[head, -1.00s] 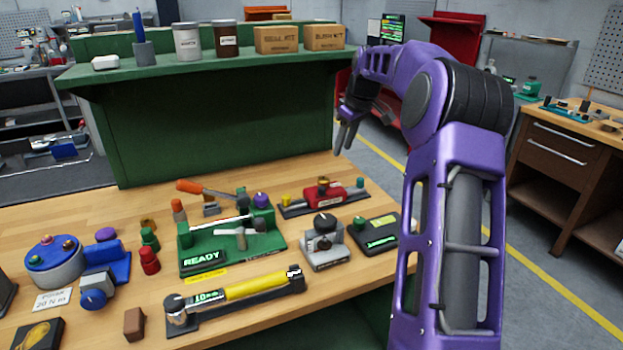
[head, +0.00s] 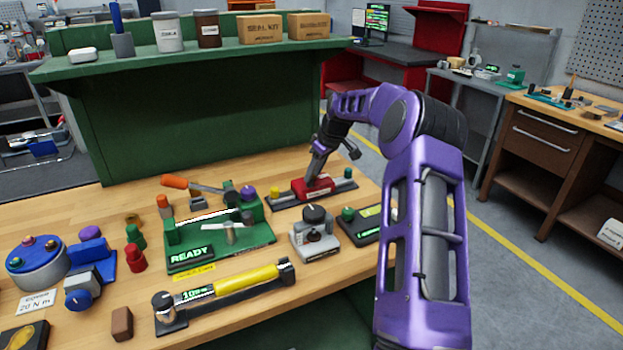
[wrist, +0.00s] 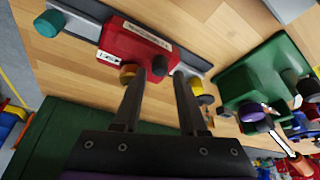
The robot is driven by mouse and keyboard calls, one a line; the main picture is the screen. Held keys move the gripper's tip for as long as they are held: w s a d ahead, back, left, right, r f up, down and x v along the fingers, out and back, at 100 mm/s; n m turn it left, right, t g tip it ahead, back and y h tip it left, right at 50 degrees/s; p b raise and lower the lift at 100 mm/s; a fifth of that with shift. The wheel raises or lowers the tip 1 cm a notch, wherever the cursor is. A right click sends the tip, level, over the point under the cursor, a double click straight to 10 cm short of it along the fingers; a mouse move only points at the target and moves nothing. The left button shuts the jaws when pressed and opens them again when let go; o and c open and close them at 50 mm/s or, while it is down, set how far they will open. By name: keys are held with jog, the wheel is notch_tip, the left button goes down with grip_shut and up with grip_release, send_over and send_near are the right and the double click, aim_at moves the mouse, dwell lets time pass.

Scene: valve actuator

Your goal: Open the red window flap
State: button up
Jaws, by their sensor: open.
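The red part, seemingly the window flap (head: 313,188), sits on a dark rail (head: 285,199) at the back right of the bench. In the wrist view the red part (wrist: 132,46) has white labels, with a brass knob (wrist: 128,73) and a dark round knob (wrist: 158,66) at its edge. My gripper (head: 317,177) is above it, pointing down. In the wrist view my gripper (wrist: 161,76) is open, the left finger overlapping the brass knob and the dark knob between the fingertips. I cannot tell whether they touch. The flap looks closed, but its hinge is not clear.
A yellow knob (head: 274,192) stands on the rail's left end. The green READY fixture (head: 262,231) is to the left, a grey block with a black dial (head: 315,241) in front. The green shelf wall (head: 215,120) rises behind. Bare wood lies between.

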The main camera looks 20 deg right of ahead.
jog(key=shift+x, duration=1.4)
jog(key=shift+c, duration=0.4)
grip_shut()
